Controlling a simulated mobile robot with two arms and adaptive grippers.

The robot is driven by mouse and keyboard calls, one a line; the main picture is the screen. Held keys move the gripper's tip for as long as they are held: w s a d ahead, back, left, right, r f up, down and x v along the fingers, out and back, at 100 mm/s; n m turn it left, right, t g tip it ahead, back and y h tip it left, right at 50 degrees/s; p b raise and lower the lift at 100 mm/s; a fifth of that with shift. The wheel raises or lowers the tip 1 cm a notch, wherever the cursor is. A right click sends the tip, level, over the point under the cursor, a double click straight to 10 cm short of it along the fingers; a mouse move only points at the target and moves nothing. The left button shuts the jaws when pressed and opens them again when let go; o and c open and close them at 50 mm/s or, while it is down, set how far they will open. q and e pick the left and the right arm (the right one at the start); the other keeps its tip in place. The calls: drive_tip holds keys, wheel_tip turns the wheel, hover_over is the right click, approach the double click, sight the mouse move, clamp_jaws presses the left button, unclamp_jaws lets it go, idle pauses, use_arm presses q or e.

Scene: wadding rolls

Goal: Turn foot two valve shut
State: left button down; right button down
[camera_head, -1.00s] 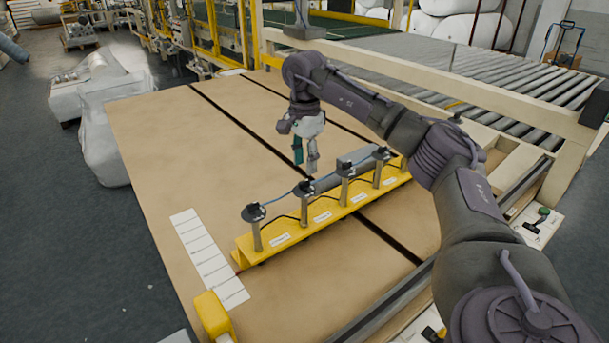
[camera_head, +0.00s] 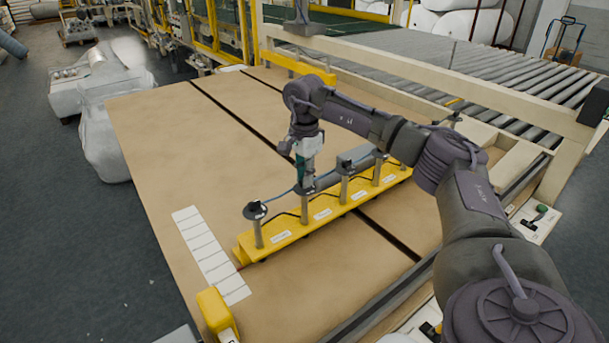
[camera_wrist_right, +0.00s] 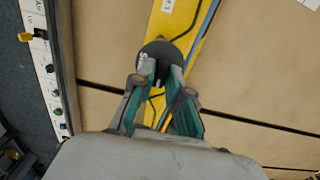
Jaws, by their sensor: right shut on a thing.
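A yellow bar (camera_head: 270,237) carries a row of grey upright feet with black round tops, linked by blue hose. My right gripper (camera_head: 304,180) points down at the second foot from the left (camera_head: 305,207). In the right wrist view my right gripper (camera_wrist_right: 160,88) has its teal-padded fingers closed in on the valve at that foot's black top (camera_wrist_right: 160,50). The fingers hide most of the valve, so its turn position cannot be told. The first foot (camera_head: 257,230) stands free to the left. My left gripper is not in view.
The bar stands on a wide tan table (camera_head: 180,130) with dark slots. A strip of white labels (camera_head: 210,255) and a yellow block (camera_head: 213,308) lie left of the bar. Other feet (camera_head: 345,182) stand close on the right. A roller conveyor (camera_head: 480,75) is behind.

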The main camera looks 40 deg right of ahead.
drive_tip(key=shift+m, duration=0.4)
drive_tip(key=m, duration=0.3)
drive_tip(key=shift+p, duration=0.35)
drive_tip(key=m, duration=0.5)
drive_tip(key=shift+p, duration=0.4)
drive_tip(key=m, duration=0.4)
drive_tip(key=shift+m, duration=0.4)
drive_tip(key=m, duration=0.4)
drive_tip(key=shift+p, duration=0.4)
drive_tip(key=shift+m, duration=0.3)
drive_tip(key=c, duration=1.1)
unclamp_jaws()
drive_tip(key=shift+c, duration=0.2)
